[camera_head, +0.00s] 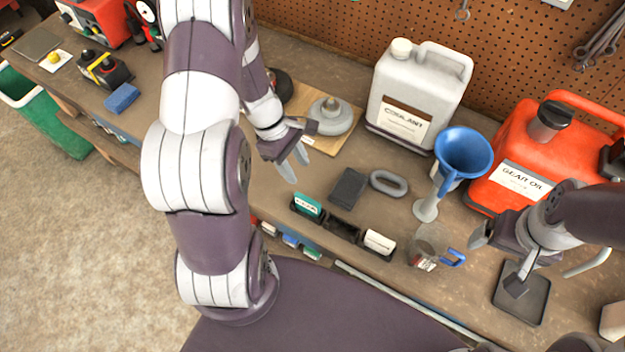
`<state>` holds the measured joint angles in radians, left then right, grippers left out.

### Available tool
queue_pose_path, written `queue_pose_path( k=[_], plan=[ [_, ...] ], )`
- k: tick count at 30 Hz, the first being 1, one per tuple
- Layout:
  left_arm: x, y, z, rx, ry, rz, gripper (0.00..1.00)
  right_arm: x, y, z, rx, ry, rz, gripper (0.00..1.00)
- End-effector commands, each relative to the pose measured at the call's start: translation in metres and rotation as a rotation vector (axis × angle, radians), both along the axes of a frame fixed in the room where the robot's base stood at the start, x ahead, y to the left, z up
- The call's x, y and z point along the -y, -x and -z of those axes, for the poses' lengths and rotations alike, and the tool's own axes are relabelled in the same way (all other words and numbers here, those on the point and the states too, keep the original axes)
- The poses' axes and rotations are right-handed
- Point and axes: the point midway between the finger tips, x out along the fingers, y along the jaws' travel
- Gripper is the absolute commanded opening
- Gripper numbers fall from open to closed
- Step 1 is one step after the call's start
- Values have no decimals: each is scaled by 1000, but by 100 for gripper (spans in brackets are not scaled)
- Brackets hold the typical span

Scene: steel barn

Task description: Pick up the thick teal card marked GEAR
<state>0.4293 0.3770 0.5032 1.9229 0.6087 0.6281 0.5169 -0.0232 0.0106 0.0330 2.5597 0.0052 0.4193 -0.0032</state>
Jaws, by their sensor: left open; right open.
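The teal card (307,205) stands in the left end of a black rack (344,232) near the bench's front edge. White lettering shows on it, too small to read surely. My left gripper (294,164) is open and empty, above the bench behind the teal card and apart from it. My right gripper (497,265) is open and empty at the right, beside the glass jug and near a black tray. A white card (380,242) stands in the right end of the rack.
A dark block (348,188) and a grey ring (389,183) lie behind the rack. A blue funnel (463,152) on a stand, a clear jug (430,247), a coolant can (417,95) and a red gear oil can (520,182) stand to the right. A black tray (540,310) lies right.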

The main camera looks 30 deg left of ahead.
Motion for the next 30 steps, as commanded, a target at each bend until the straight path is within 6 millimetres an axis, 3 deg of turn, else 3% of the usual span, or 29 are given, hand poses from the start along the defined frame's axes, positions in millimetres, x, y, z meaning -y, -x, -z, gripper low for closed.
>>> queue_pose_path(
  k=[6,11,18,26,30],
  plan=[
    [19,3,49,-6,2,-3,45,0,1,2,-2,0,0,90],
    [25,5,65,-4,1,-2,45,0,0,0,-1,0,0,90],
    [38,13,105,-3,0,1,45,0,0,-5,-1,0,0,90],
    [40,12,111,0,-2,1,45,0,0,-4,-1,0,0,90],
    [40,12,110,0,-1,1,2,0,0,-5,-1,0,0,90]
  ],
)
